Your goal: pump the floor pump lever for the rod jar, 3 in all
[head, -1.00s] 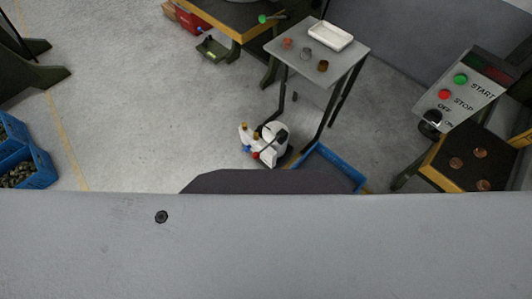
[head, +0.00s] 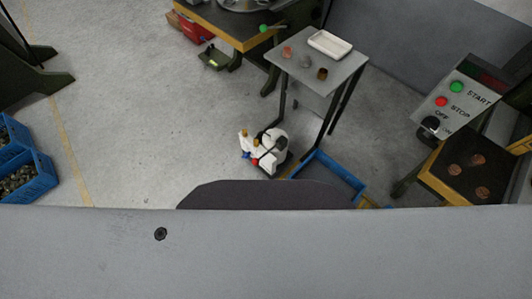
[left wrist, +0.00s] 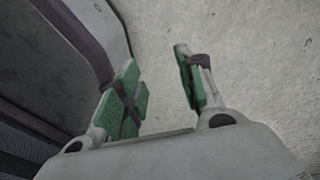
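No part is clearly readable as the floor pump lever. A small dark green pedal-like device (head: 212,59) stands on the floor by the workbench. A white device with blue, red and yellow knobs (head: 266,151) stands on the floor below the small grey table; I cannot tell whether it is the pump. Small copper, grey and brown pieces stand on the table; I cannot tell whether one is the rod jar. My left gripper (left wrist: 158,88) shows in the left wrist view, its green-padded fingers apart, empty, over bare floor. Neither gripper shows in the head view.
The grey table (head: 320,70) also holds a white tray (head: 330,44). A blue bin (head: 328,176) is right of the white device. A control panel (head: 452,102) stands right, blue crates (head: 37,180) left. Floor at centre left is clear. My own grey body hides the near floor.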

